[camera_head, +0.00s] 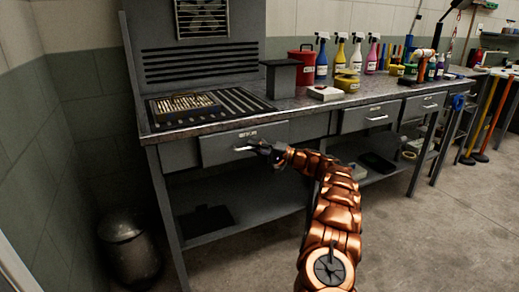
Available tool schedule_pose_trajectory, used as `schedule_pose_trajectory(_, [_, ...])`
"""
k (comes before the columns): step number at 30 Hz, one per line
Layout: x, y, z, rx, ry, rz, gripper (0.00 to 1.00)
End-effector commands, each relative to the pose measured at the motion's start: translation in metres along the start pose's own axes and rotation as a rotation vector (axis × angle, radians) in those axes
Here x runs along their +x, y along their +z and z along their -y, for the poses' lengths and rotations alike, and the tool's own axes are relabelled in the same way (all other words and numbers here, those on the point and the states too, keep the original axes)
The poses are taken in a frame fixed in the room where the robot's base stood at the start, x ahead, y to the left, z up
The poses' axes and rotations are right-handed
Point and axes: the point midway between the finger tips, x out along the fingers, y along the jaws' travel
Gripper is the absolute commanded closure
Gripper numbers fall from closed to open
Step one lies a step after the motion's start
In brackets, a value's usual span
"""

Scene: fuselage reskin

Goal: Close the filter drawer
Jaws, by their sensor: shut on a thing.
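A grey drawer (222,149) sits under the left end of the workbench, below the slotted grille. It has a small label at the top of its front, too small to read surely, and a pale bar handle (243,148). Its front appears to stand a little proud of the bench edge; the exact gap cannot be told. My gripper (259,148) is at the drawer front, shut on the handle at its right part. The fingers hide part of the handle. My copper-coloured arm reaches up from the lower right.
The workbench top (225,124) carries a filter-like panel (183,106), a red canister (303,67), spray bottles and a yellow pot (347,81). Two more drawers (370,117) are on the right. A metal bin (129,248) stands at lower left.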

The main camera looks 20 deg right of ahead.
Motion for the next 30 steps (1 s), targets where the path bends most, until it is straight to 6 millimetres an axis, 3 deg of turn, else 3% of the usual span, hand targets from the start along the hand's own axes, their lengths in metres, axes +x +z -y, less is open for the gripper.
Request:
schedule_pose_trajectory(9, [0.0021,-0.0021,0.0017,-0.002,-0.001,-0.007,1.0])
schedule_pose_trajectory(10, [0.0021,-0.0021,0.0017,-0.002,-0.001,-0.007,0.88])
schedule_pose_trajectory(18, [0.0008,-0.0018,0.0008,-0.002,0.0,-0.006,0.63])
schedule_pose_trajectory(30, [-0.0047,-0.0017,0.0007,-0.001,0.0,-0.005,0.63])
